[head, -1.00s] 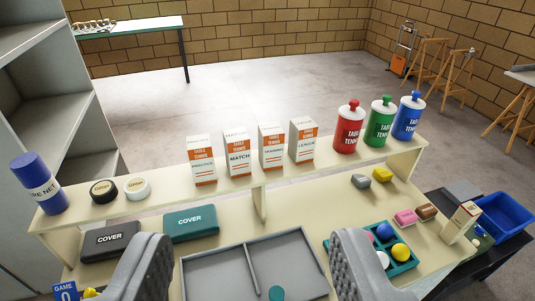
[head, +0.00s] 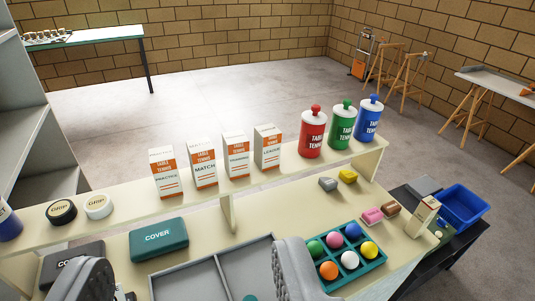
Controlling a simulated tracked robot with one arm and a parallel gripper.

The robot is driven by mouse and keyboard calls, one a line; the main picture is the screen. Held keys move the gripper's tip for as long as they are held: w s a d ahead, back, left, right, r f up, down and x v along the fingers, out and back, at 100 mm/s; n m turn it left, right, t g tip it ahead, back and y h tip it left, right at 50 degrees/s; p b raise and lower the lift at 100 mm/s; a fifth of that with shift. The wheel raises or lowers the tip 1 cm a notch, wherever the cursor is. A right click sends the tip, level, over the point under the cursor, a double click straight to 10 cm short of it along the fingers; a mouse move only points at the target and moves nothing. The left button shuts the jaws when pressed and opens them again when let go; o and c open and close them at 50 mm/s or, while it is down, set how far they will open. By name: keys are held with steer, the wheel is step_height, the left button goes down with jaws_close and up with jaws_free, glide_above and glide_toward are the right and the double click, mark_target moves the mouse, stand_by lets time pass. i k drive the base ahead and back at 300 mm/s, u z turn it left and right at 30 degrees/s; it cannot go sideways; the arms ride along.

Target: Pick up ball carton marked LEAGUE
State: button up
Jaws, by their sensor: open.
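The ball carton marked LEAGUE (head: 268,148) is white and orange and stands upright on the raised shelf. It is the rightmost in a row of similar cartons: PRACTICE (head: 166,173), MATCH (head: 203,163) and TRAINING (head: 237,155). A red bottle (head: 312,133) stands to its right with a gap between. My gripper (head: 195,285) is open and empty at the bottom of the view, its two grey padded fingers wide apart. It is nearer than the shelf and clear of the LEAGUE carton. The fingers hide part of the grey tray (head: 190,277) and a dark cover case (head: 72,262).
Green (head: 342,126) and blue (head: 368,118) bottles stand right of the red one. Grip tape rolls (head: 62,212) sit at the shelf's left. A teal COVER case (head: 158,240) and a teal tray of balls (head: 318,284) lie in front. A blue bin (head: 463,207) is at right.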

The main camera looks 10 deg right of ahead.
mark_target(268, 138)
steer(key=u, duration=0.15)
steer(key=k, duration=0.4)
steer(key=z, duration=0.6)
steer(key=i, duration=1.45)
steer(key=u, duration=0.4)
